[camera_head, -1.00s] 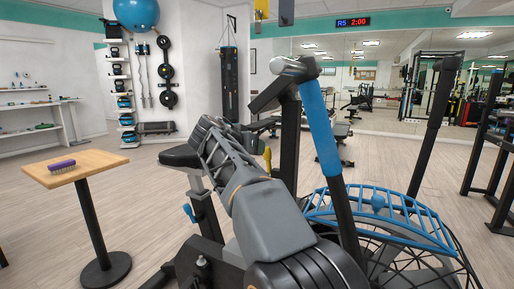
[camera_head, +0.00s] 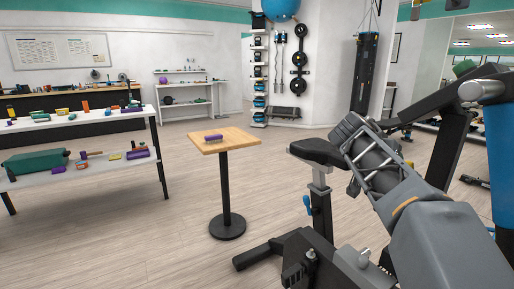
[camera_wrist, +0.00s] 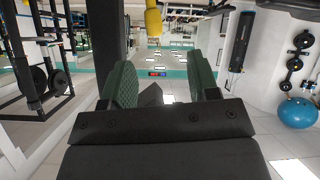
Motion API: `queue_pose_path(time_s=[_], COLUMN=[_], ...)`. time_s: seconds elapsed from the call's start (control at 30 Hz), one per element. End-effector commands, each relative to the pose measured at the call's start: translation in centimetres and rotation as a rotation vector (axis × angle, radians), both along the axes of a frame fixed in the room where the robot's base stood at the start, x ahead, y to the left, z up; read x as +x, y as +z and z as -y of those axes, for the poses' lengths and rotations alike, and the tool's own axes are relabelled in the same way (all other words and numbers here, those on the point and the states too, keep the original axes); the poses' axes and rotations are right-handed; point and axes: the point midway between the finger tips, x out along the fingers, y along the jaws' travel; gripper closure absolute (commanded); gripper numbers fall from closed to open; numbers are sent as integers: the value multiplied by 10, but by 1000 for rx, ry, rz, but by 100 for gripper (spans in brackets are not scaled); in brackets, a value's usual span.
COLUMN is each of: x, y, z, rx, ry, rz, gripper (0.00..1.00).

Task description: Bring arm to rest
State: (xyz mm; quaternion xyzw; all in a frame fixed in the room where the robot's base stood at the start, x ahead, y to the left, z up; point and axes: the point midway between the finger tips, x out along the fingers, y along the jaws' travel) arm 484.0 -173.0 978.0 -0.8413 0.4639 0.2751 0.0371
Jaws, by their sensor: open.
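My arm (camera_head: 425,225) reaches up from the lower right of the head view, in front of the exercise bike. My gripper (camera_wrist: 160,85) shows in the wrist view with its two green, textured fingers spread apart. No held object is visible between them. The wrist view looks upside down, with ceiling lights low in the picture. I cannot make out the gripper clearly in the head view.
The bike seat (camera_head: 317,151) is close beside my arm. A small wooden table (camera_head: 237,139) bears a purple brush (camera_head: 213,137). White shelves (camera_head: 75,124) with several items stand at left. The floor (camera_head: 175,225) between is clear. A yellow object (camera_wrist: 153,22) shows beyond my fingers.

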Motion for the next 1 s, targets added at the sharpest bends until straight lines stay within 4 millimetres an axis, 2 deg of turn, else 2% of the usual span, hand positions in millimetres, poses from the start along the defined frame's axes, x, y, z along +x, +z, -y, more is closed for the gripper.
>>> queue_pose_path(time_s=[0.03, 0.27, 0.6, 0.8, 1.0], x=[-7, -49, -128, -162, -178], y=[25, 37, 50, 51, 49], z=[-10, -63, -138, -164, -174], rx=[29, 188, 396, 473, 508], ry=[44, 300, 654, 782, 841], rz=[-45, -282, -503, -555, -571], gripper=[45, 45, 45, 45, 45])
